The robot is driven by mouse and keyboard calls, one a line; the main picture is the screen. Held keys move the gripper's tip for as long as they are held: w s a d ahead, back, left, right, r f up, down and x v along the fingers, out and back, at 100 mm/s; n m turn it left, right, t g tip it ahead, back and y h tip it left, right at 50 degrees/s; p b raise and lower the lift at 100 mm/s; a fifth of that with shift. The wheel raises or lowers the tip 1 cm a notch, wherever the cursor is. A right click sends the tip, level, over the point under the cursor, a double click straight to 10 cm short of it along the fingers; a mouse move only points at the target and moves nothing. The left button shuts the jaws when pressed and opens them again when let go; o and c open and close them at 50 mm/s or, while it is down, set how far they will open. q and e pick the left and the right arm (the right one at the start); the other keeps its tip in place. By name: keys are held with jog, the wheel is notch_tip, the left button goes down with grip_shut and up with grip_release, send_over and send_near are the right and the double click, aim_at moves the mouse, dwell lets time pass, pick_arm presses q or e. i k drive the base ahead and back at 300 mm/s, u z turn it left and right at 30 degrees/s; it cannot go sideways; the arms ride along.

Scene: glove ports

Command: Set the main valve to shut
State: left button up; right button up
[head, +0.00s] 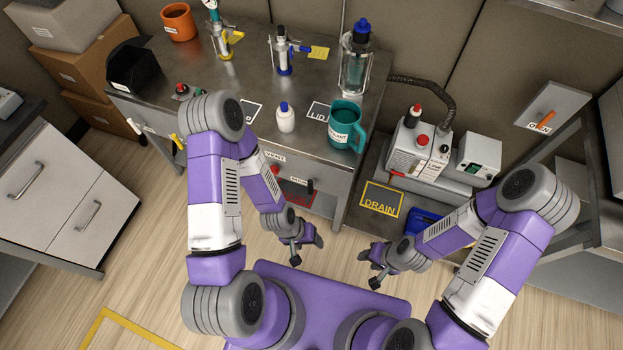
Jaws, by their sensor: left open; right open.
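On the bench front, a small label (299,182) appears to read MAIN, though it is small. A black handle (310,187) sits just right of it, roughly upright; its exact setting is too small to tell. A red knob (275,169) is up and left of it, under a label reading VENT (275,155). My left gripper (308,250) is open and empty, below the black handle in the picture and apart from it. My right gripper (368,269) is open and empty over the floor, further right and lower. Neither touches anything.
The bench top (200,65) holds a white bottle (286,118), a teal mug (346,125), an orange mug (178,22) and glassware. A panel with an orange handle (545,119) reads OPEN at right.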

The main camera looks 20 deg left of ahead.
aim_at(310, 184)
jog(key=u, duration=0.5)
jog(key=k, duration=1)
jog(key=z, duration=0.5)
jog(key=i, duration=1.3)
jog(key=u, duration=0.5)
